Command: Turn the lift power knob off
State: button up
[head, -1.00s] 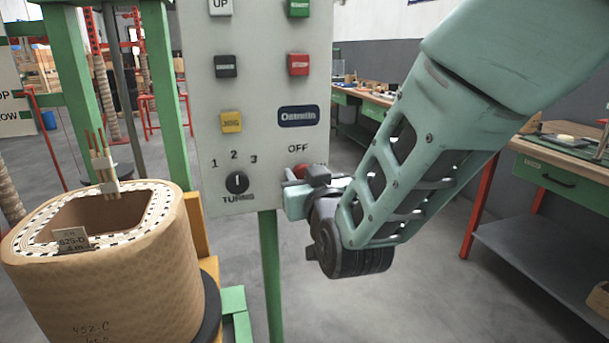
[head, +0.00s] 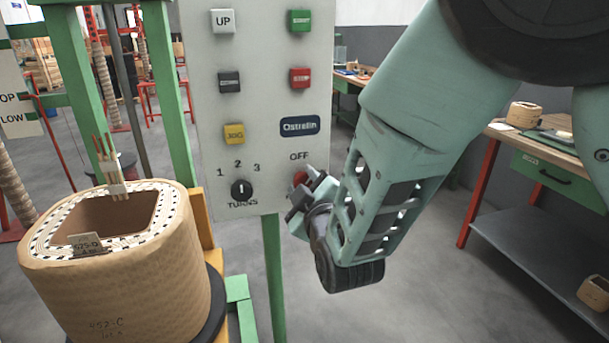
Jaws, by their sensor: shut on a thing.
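The lift power knob (head: 300,178) is a small red knob under the "OFF" label at the lower right of the grey control panel (head: 266,110). Only part of it shows, because my gripper partly covers it. My gripper (head: 304,193) is at the knob from the lower right, shut on it, with its jaws tilted. The far jaw's contact is hard to make out. The knob's exact pointing direction cannot be told.
The panel also bears a black TURNS knob (head: 241,189), a yellow JOG button (head: 234,134) and several other buttons. A large wound coil (head: 120,265) stands at the lower left. A workbench (head: 545,150) is at the right. Grey floor lies open between.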

jog(key=shift+f+n+p, duration=0.15)
jog(key=shift+n+p, duration=2.3)
jog(key=shift+n, duration=1.45)
jog(key=shift+f, duration=0.1)
jog(key=o, duration=1)
jog(key=shift+p+v, duration=3.7)
jog(key=shift+v, duration=5)
